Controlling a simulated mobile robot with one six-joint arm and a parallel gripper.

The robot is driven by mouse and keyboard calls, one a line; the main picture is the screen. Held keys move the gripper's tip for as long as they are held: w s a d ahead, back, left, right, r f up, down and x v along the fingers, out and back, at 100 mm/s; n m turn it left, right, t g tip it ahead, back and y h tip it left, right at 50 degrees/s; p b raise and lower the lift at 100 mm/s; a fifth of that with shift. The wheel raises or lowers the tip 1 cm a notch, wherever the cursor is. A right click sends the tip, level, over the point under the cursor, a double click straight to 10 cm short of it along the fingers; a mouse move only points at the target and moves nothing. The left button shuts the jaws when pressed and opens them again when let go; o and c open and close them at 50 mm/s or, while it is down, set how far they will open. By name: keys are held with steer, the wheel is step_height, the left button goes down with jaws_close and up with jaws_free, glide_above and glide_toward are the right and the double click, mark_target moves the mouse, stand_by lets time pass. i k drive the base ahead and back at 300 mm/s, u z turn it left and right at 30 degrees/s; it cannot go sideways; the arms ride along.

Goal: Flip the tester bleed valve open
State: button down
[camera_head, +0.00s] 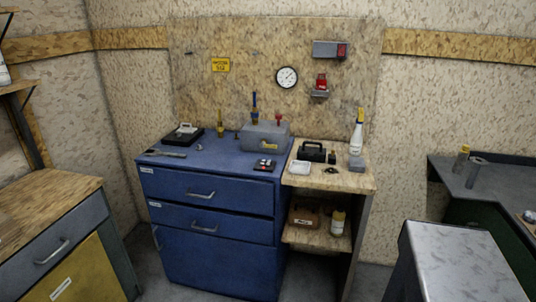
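A grey box-shaped unit (265,138), which looks like the tester, sits on top of the blue drawer cabinet (218,165) near the back panel. My gripper is not in view.
A small dark device (265,165) lies in front of the grey unit. A wooden shelf unit (345,180) to the right holds a white spray bottle (357,132) and a black case (312,152). A grey speckled block (455,270) stands front right. Floor shows before the cabinet.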

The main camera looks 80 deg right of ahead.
mark_target(262, 145)
steer(key=u, duration=0.05)
steer(key=k, duration=1.6)
steer(key=z, duration=0.55)
steer(key=i, duration=1)
